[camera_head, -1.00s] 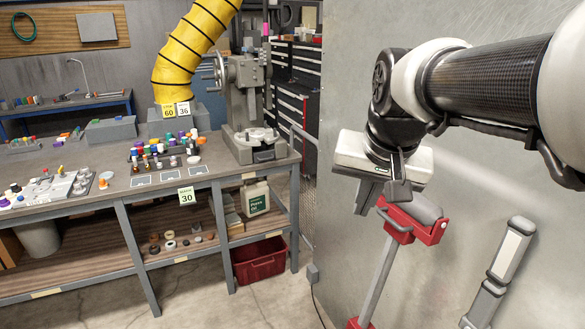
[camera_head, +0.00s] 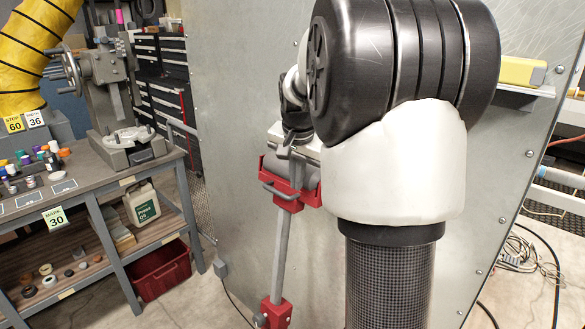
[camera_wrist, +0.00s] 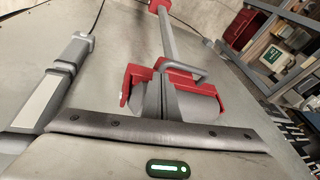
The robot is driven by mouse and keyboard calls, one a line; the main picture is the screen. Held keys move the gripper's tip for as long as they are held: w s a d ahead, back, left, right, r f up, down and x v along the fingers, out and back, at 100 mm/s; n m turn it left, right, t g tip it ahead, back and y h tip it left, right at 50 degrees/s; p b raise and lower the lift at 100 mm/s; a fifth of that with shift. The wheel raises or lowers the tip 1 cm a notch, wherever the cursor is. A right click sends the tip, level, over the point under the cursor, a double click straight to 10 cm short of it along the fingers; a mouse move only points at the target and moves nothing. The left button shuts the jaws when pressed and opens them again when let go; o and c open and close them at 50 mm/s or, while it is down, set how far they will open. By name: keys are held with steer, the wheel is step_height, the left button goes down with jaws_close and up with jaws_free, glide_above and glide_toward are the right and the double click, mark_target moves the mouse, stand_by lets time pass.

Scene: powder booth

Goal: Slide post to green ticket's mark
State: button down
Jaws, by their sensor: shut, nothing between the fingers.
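The green ticket (camera_head: 55,218) reads MARK 30 and hangs on the bench front. A yellow ticket (camera_head: 14,123) reads STOP 60, beside a white ticket (camera_head: 34,119) reading 36. A grey post (camera_head: 281,252) runs between a red upper bracket (camera_head: 284,192) and a red lower block (camera_head: 275,312) on the metal panel. It also shows in the wrist view (camera_wrist: 168,35). The upper bracket has a grey handle and a grey roller-like body. My gripper (camera_wrist: 166,105) is shut and empty, its fingers over that body; contact is unclear. My arm partly hides the bracket.
The metal panel (camera_head: 240,90) stands behind my arm. A grey bar with a white face (camera_wrist: 50,95) lies along it in the wrist view. A bench (camera_head: 110,175) with a press stands left. A red crate (camera_head: 160,272) sits beneath. Cables (camera_head: 520,250) lie on the right.

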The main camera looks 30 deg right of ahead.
steer(key=shift+x, duration=1.25)
step_height(320, 180, down, 6)
steer(key=b, duration=0.4)
steer(key=shift+s+a, duration=0.2)
steer(key=shift+a, duration=0.25)
steer(key=shift+r, duration=0.1)
